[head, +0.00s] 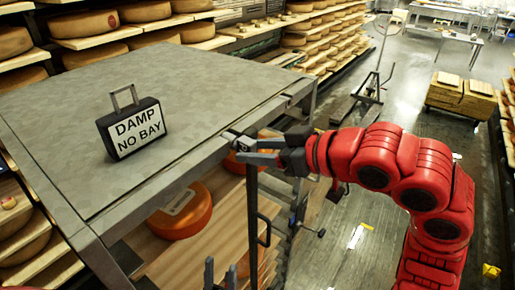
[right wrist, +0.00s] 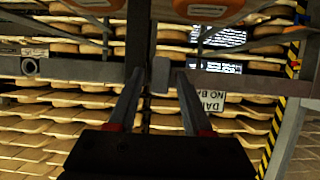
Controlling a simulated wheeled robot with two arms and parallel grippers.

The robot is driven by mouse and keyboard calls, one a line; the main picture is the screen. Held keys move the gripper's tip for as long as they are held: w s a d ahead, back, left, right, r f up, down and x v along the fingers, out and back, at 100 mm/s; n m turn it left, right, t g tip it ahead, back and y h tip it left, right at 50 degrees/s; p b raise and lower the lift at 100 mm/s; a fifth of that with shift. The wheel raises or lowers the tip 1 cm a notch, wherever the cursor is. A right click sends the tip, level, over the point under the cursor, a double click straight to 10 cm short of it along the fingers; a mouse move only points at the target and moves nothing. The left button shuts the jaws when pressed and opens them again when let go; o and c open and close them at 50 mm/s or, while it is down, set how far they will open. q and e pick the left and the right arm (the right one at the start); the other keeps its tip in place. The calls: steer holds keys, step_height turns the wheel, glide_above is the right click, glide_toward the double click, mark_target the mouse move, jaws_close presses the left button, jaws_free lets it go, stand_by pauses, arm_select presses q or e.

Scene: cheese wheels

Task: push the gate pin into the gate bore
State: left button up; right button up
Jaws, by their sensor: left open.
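My right gripper (head: 236,151), on the red arm, is at the right edge of the grey table; it also shows in the right wrist view (right wrist: 159,73). Its fingers are apart. A small grey block (right wrist: 160,74) shows between the fingertips, with gaps on both sides; I cannot tell whether it is the gate pin. A ring-like opening (right wrist: 30,67) at the left end of a dark horizontal bar may be the gate bore. My left gripper (head: 220,268) is open and empty at the bottom of the head view, below the table edge.
The grey table (head: 60,120) carries a "DAMP NO BAY" sign (head: 133,131). A dark upright post (head: 252,205) stands below my right gripper. An orange cheese wheel (head: 184,212) lies on a wooden shelf under the table. Cheese racks line the back.

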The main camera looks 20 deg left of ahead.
jaws_close()
stand_by(0.4)
steer(key=shift+o, duration=1.3)
jaws_free()
steer(key=shift+a, duration=0.1)
